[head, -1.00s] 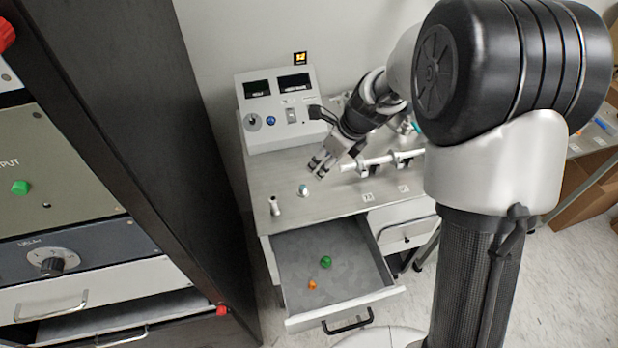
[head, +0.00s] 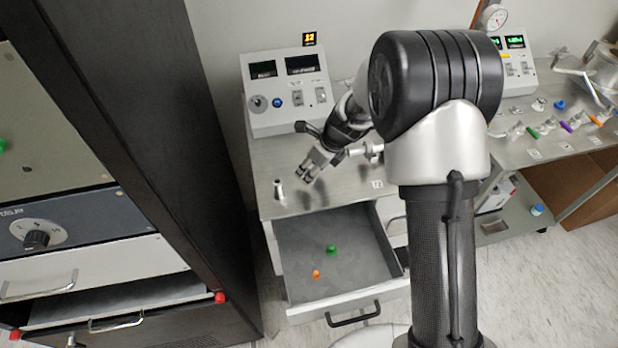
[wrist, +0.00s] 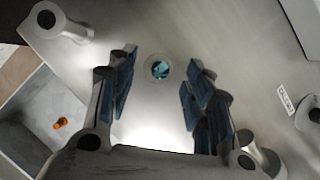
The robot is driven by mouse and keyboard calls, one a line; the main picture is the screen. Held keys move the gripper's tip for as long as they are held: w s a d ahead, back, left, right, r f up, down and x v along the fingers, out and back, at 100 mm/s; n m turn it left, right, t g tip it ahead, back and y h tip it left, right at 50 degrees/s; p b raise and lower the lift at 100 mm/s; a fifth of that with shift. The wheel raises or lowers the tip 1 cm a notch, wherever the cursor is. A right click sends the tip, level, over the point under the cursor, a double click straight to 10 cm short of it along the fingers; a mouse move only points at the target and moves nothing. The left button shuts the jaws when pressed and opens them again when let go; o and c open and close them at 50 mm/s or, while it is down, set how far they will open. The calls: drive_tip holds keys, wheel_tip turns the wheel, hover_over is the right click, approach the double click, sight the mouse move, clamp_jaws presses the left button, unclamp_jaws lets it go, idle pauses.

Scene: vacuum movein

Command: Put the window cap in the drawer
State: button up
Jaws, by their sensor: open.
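The window cap (wrist: 160,68) is a small round piece with a pale ring and a teal glassy centre. It stands on the metal bench top. In the wrist view it lies between and slightly beyond the fingertips of my gripper (wrist: 162,86), which is open and empty. In the head view my gripper (head: 309,177) points down close over the bench, and the cap is hidden behind it. The drawer (head: 345,297) below the bench is pulled open. It holds a green piece (head: 332,250) and an orange piece (head: 316,273).
A small metal post (head: 278,190) stands on the bench left of my gripper. An instrument box (head: 288,112) stands at the back. A dark cabinet (head: 150,130) rises on the left. A second bench (head: 560,150) with several small parts is on the right.

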drive_tip(key=shift+x, duration=1)
drive_tip(key=shift+r, duration=0.15)
drive_tip(key=shift+c, duration=0.6)
clamp_jaws()
